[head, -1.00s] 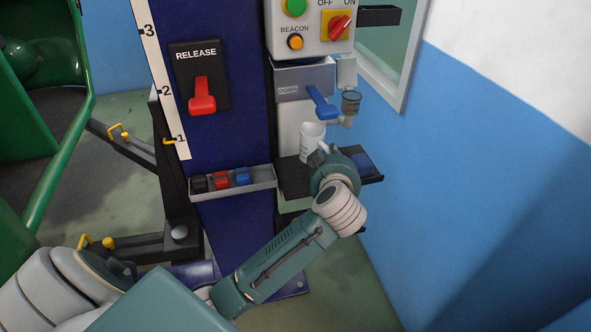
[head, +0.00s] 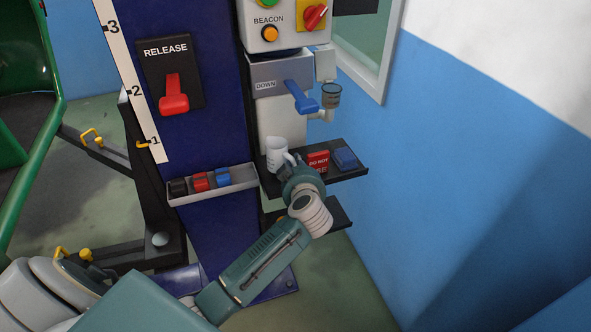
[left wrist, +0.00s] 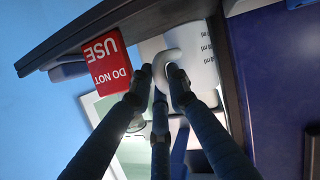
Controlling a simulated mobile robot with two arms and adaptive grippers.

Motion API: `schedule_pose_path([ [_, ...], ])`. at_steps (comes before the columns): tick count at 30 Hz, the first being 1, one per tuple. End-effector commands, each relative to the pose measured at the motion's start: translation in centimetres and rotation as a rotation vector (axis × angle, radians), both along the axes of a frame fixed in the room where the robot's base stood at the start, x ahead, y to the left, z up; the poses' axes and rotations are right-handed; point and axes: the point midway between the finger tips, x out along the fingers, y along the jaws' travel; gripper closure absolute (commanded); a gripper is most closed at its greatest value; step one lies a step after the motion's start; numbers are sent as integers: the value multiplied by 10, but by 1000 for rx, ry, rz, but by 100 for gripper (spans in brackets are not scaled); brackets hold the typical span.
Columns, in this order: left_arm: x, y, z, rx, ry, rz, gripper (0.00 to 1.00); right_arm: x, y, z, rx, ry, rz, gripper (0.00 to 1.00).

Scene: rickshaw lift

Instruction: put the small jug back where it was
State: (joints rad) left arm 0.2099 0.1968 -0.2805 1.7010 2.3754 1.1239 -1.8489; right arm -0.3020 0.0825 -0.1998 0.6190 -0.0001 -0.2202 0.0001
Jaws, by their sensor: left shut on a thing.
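The small jug (head: 275,154) is white and stands upright at the left end of the dark shelf (head: 345,174) in the head view. I cannot tell whether its base touches the shelf. My left gripper (head: 291,159) is at its right side, mostly hidden behind my own wrist. In the left wrist view the jug (left wrist: 199,60) shows volume marks, and my left gripper (left wrist: 163,72) is shut on its curved handle (left wrist: 168,57). My right gripper is in neither view.
A grey tray (head: 213,186) with small clips is left.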

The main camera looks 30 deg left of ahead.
Motion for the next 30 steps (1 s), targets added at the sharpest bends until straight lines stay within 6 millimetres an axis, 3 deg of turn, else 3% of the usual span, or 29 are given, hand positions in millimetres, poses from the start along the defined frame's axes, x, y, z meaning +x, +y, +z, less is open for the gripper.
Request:
schedule_pose_path([
  [3,0,0,-16,2,2,0,100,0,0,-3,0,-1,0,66],
  [14,0,0,-19,1,1,0,100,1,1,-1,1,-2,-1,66],
  [15,0,0,-20,1,1,0,82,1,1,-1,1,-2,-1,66],
  [18,0,0,-20,0,0,0,65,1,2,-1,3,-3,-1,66],
  [30,-4,-3,-16,-2,0,-1,65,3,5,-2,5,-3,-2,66],
])
